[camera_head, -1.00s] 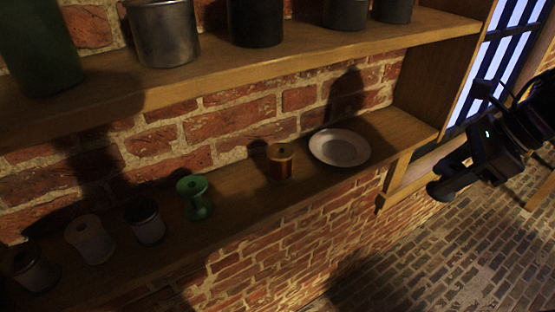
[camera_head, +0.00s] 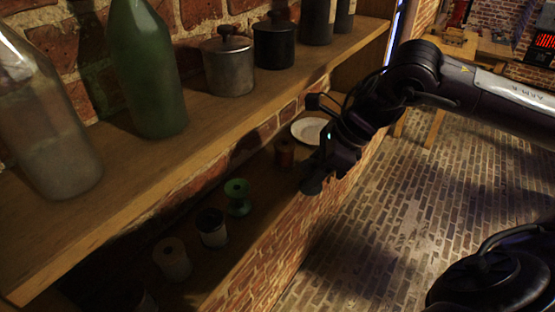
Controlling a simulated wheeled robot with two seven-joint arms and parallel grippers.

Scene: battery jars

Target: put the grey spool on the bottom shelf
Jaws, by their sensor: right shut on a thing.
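My right gripper (camera_head: 322,168) is in front of the bottom shelf (camera_head: 262,178), near the plate and the brown spool. It is shut on a dark, rounded piece (camera_head: 313,184) at its tip, which looks like the grey spool in shadow; its detail is hard to make out. The piece appears held out at the shelf's front edge; whether it touches the shelf I cannot tell. My left gripper is not in view.
The upper shelf (camera_head: 190,150) overhangs, with bottles and pots (camera_head: 229,68). A gap shows between brown and green spools.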

